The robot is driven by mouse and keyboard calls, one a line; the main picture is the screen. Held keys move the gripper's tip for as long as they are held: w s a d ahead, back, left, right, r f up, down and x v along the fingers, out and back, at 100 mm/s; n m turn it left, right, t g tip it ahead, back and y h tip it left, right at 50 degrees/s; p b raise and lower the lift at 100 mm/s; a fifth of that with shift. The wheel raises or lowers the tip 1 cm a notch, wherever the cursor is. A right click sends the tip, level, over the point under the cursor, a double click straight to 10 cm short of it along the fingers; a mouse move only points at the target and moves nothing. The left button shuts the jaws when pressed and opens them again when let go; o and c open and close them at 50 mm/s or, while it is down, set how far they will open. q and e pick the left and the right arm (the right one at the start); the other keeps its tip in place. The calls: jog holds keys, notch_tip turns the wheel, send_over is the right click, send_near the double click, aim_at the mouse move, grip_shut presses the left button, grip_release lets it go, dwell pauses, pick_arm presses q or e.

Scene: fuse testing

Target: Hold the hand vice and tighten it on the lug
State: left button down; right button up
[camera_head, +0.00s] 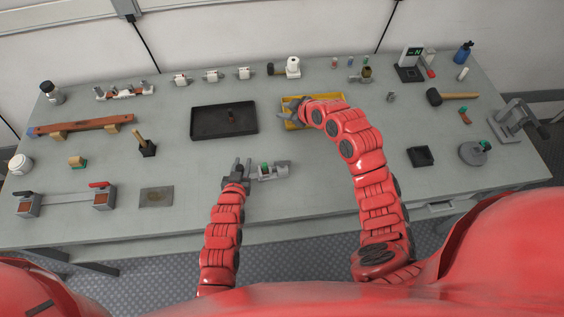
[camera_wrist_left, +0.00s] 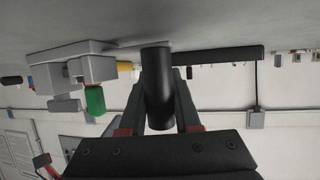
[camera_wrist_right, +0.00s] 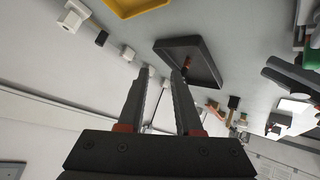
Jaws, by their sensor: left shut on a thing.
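A grey clamp-like device with a green part, which looks like the hand vice (camera_head: 278,172), lies at the front middle of the table. It also shows in the left wrist view (camera_wrist_left: 90,70). My left gripper (camera_head: 241,166) is at its left end and is shut on a black cylinder (camera_wrist_left: 157,85), which looks like its handle; the join between them is not clear. I cannot make out the lug for certain. My right gripper (camera_head: 284,116) is above the left end of the yellow tray (camera_head: 338,101). In the right wrist view its fingers (camera_wrist_right: 158,80) are apart and empty.
A black tray (camera_head: 205,127) with a small brown thing in it lies behind my left gripper. A flat grey plate (camera_head: 156,197) lies to the left, and a small black box (camera_head: 420,156) to the right.

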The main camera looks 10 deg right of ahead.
jog(key=s+a+n+g, duration=0.1)
jog(key=s+n+g, duration=0.2)
jog(key=s+g, duration=0.15)
jog(key=n+g+h, duration=0.2)
jog(key=n+g, duration=0.1)
jog(key=g, duration=0.1)
send_over(283, 162)
jog(key=d, duration=0.2)
jog(key=f, duration=0.1)
jog(key=shift+x, duration=3)
jog(key=shift+w, duration=0.15)
grip_shut()
